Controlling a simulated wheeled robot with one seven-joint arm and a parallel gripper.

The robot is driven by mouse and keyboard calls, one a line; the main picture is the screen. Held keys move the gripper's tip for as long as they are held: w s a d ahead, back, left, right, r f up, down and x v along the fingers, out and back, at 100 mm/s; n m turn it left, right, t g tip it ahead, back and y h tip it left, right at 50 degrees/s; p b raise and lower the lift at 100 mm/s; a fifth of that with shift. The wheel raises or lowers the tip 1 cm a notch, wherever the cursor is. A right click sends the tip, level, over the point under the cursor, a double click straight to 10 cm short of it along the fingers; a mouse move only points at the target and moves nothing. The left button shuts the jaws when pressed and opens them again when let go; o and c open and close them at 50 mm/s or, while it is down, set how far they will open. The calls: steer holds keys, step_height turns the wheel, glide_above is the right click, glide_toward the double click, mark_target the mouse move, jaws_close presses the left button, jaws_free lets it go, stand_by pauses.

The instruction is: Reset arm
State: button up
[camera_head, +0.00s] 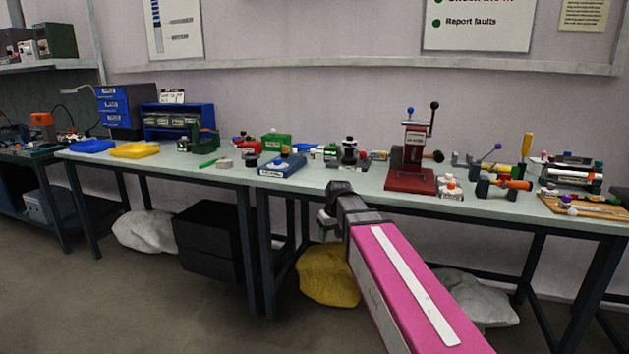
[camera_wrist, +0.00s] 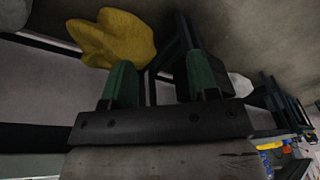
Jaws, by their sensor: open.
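My gripper (camera_head: 325,222) hangs in front of the long workbench (camera_head: 230,173), near its front edge, at the end of my pink arm. In the wrist view my gripper (camera_wrist: 158,58) shows two green fingers spread apart with nothing between them. The fingers point toward the space under the bench, where a yellow sack (camera_wrist: 108,40) lies. In the head view my wrist partly hides the bench's front edge.
A red press (camera_head: 410,178) and a blue fixture (camera_head: 282,166) stand on the bench behind my arm. Trays and small parts lie along it. A yellow sack (camera_head: 328,276) and black box (camera_head: 207,240) sit underneath. Floor in front at left is clear.

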steer(key=s+d+f+m, duration=0.2)
steer(key=s+d+f, duration=0.4)
steer(key=f, duration=0.3)
steer(key=s+d+f+m+g+h, duration=0.1)
steer(key=s+d+f+m, duration=0.2)
steer(key=s+d+f, duration=0.4)
step_height(320, 180, down, 3)
steer(key=shift+s+d+f+g, duration=0.2)
steer(key=shift+s+d+g, duration=0.1)
steer(key=shift+s, duration=0.95)
